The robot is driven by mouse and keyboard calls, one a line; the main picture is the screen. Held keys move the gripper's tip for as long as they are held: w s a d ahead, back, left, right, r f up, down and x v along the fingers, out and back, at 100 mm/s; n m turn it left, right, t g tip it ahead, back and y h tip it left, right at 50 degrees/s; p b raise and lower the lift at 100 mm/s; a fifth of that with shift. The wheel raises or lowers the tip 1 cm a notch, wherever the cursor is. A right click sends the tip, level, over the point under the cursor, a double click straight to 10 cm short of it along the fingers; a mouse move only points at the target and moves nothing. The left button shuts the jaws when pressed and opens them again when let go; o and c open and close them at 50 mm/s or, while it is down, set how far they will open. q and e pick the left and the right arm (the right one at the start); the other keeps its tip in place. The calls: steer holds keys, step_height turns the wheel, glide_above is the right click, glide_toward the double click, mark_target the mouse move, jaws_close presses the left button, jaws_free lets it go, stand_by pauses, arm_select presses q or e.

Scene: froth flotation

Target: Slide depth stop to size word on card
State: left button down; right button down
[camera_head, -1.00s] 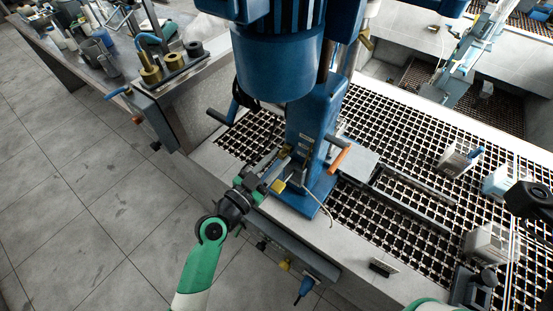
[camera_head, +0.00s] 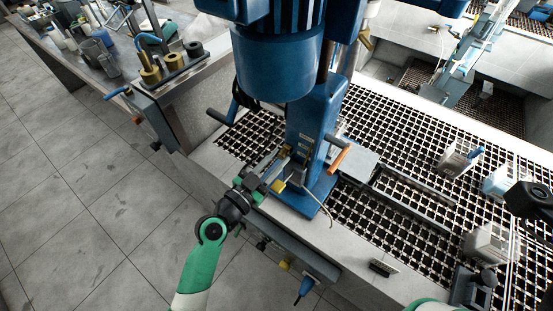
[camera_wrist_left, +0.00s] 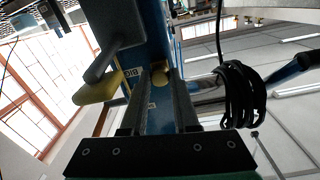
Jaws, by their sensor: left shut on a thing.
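The flotation machine has a blue column (camera_head: 318,137) with the motor head above it. My left gripper (camera_head: 282,158) reaches the column's front from the lower left. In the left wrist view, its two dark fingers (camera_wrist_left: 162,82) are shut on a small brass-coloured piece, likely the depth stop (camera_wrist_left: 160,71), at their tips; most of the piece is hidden. My right gripper's fingers do not show.
A yellow-tipped handle (camera_wrist_left: 98,88) is close beside the left finger, and a coiled black cable (camera_wrist_left: 241,95) hangs to the right. An orange-gripped lever (camera_head: 339,158) sticks out right of the column. Pale containers (camera_head: 455,160) stand on the grating (camera_head: 385,125).

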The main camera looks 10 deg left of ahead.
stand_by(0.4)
arm_select(q)
steer(key=p, duration=0.5)
glide_toward(290, 128)
steer(key=x, duration=0.4)
steer(key=shift+w+d+r, duration=0.15)
steer(key=shift+d, duration=0.05)
steer(key=shift+b, duration=0.3)
steer(key=c, duration=0.7)
jaws_free()
steer(key=shift+o, duration=0.3)
steer(key=shift+a, duration=0.1)
